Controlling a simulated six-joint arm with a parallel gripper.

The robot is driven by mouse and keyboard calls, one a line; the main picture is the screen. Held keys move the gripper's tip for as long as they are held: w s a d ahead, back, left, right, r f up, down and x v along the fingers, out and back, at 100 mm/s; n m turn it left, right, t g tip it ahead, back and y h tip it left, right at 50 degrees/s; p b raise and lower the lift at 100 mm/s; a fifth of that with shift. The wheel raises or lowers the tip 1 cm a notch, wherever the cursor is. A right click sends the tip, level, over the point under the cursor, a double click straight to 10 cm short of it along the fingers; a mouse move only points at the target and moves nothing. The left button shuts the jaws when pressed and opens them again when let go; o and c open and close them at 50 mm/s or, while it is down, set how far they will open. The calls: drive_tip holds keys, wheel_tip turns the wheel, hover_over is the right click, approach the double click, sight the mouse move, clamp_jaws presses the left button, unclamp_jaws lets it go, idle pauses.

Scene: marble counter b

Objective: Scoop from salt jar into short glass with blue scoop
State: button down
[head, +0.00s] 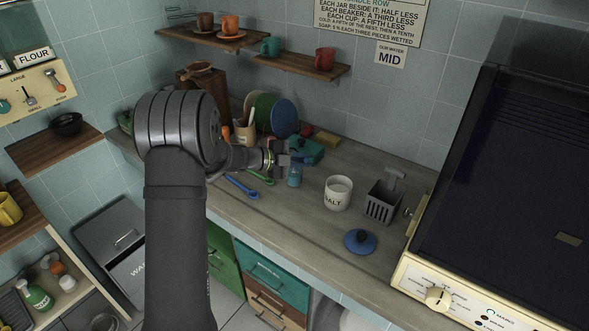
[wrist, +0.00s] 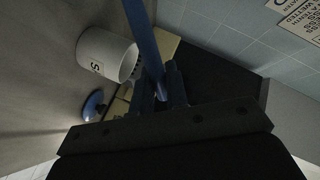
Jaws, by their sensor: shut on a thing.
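My gripper (head: 280,158) is over the counter, left of the salt jar. In the wrist view my gripper (wrist: 168,92) is shut on a long blue handle, taken to be the blue scoop (wrist: 148,45); its far end is out of that view. The white salt jar (head: 338,193) stands upright and uncovered, with "SALT" on its front; it also shows in the wrist view (wrist: 103,55). A small bluish vessel (head: 294,176) is just below the gripper; I cannot tell surely whether it is the short glass.
A blue lid (head: 360,241) lies in front of the jar. A dark slotted holder (head: 382,203) stands right of it, near the cream appliance (head: 438,298). A blue spoon-shaped tool (head: 242,187) and a green one (head: 262,177) lie left. A teal box (head: 306,150) is behind the gripper.

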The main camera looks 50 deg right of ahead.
drive_tip(key=shift+s+a+f+m+t, duration=0.1)
drive_tip(key=shift+s+f+m+t, duration=0.15)
drive_tip(key=shift+f+m, duration=0.25)
drive_tip(key=shift+s+a+f+m+t, duration=0.1)
drive_tip(key=shift+s+f+m+t, duration=0.2)
drive_tip(key=shift+m, duration=0.2)
idle(2.1)
drive_tip(key=shift+s+a+f+m+t+h+p, duration=0.15)
drive_tip(key=shift+f+m+p, duration=0.2)
drive_tip(key=shift+f, duration=0.4)
drive_tip(key=shift+d+f+m+t+h+p, duration=0.15)
drive_tip(key=shift+f+m+p, duration=0.2)
drive_tip(key=shift+f, duration=0.4)
idle(0.5)
drive_tip(key=shift+s+a+f+m+t+p, duration=0.2)
drive_tip(key=shift+f+m+t+p, duration=0.1)
drive_tip(key=shift+f+m, duration=0.3)
idle(1.4)
idle(0.9)
